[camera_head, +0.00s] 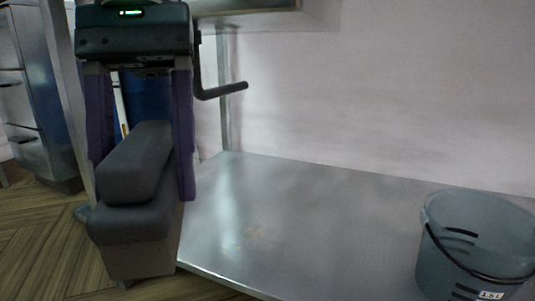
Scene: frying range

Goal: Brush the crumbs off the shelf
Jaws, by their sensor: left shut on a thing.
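The steel shelf (330,225) spans the middle and right of the head view. A faint patch of small tan crumbs (253,232) lies on it, left of its middle. My left gripper (141,178), with purple fingers pointing down, is shut on the dark grey grip of a brush (140,218). The brush has a wide grey body and a paler brownish lower part. In the picture it is at the shelf's left edge, left of the crumbs and apart from them. Its height over the shelf is hard to tell. My right gripper is not in view.
A grey bucket (437,245) with a black handle stands at the right. A metal post (225,95) and a dark bent handle (222,91) are at the shelf's back left. Steel drawers (25,100) and wooden floor (40,235) lie left. The shelf's middle is clear.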

